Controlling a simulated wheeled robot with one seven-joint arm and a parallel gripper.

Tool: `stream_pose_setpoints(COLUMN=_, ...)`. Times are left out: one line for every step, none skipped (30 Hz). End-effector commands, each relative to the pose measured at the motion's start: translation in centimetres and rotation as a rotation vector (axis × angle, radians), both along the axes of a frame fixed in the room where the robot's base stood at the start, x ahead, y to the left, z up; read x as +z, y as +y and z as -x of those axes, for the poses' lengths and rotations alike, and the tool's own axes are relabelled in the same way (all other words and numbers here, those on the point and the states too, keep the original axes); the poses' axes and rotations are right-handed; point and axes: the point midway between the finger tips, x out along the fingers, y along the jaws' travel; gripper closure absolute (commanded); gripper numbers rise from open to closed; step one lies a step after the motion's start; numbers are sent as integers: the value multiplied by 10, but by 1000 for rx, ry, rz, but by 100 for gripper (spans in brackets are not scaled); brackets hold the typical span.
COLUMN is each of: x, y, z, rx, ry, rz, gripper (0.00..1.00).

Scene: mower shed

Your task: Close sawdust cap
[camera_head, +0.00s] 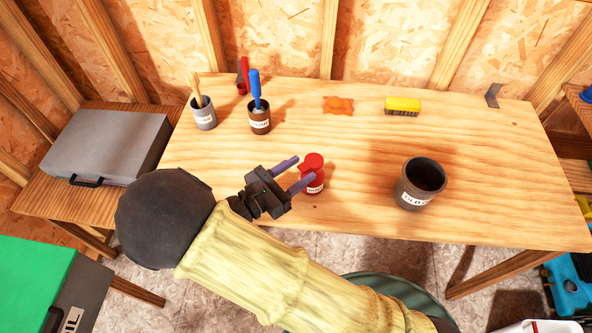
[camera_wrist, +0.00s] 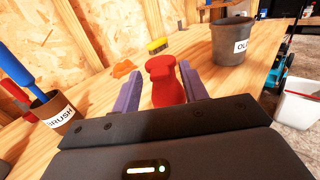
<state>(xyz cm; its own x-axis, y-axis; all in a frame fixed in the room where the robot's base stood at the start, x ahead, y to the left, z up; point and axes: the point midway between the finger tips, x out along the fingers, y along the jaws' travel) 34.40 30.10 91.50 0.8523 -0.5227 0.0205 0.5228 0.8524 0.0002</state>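My gripper (camera_head: 293,174) is open, with two purple fingers pointing towards the bottle from the left. In the wrist view the bottle (camera_wrist: 164,84) shows between and slightly beyond the fingers, not clearly touched by either. Its lower part is hidden there by my gripper body.
A grey pot (camera_head: 411,194) stands right on the workbench (camera_head: 350,218). A brown cup (camera_head: 260,126) with a blue-handled brush and a grey cup (camera_head: 204,119) stand back left. An orange cloth (camera_head: 339,105) and yellow brush (camera_head: 403,104) lie behind. The bench between bottle and pot is clear.

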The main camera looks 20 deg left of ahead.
Motion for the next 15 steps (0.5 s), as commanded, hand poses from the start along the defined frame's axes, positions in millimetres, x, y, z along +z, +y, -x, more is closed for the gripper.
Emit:
stream_pose_setpoints(x=0, y=0, z=0, rx=0, ry=0, rz=0, gripper=56)
stream_pose_setpoints(x=0, y=0, z=0, rx=0, ry=0, rz=0, gripper=56)
stream_pose_setpoints(x=0, y=0, z=0, rx=0, ry=0, rz=0, gripper=56)
stream_pose_setpoints(x=0, y=0, z=0, rx=0, ry=0, rz=0, gripper=56)
stream_pose_setpoints(x=0, y=0, z=0, rx=0, ry=0, rz=0, gripper=56)
stream_pose_setpoints(x=0, y=1, z=1, rx=0, ry=1, rz=-1, gripper=56)
stream_pose_setpoints(x=0, y=2, z=2, rx=1, ry=1, rz=-1, gripper=56)
stream_pose_setpoints(x=0, y=3, z=4, rx=1, ry=1, rz=-1, gripper=56)
stream_pose_setpoints(x=0, y=5, z=6, rx=2, ry=1, rz=0, gripper=56)
stream_pose_setpoints(x=-1, y=6, z=9, rx=3, ry=1, rz=0, gripper=56)
stream_pose_setpoints(x=-1, y=8, z=12, rx=4, ry=1, rz=0, gripper=56)
stream_pose_setpoints(x=-1, y=11, z=17, rx=3, ry=1, rz=0, gripper=56)
stream_pose_setpoints(x=-1, y=13, z=21, rx=3, ry=1, rz=0, gripper=56)
stream_pose_setpoints(x=-1, y=16, z=25, rx=4, ry=1, rz=-2, gripper=56)
stream_pose_setpoints(x=-1, y=20, z=31, rx=4, ry=0, rz=-2, gripper=56)
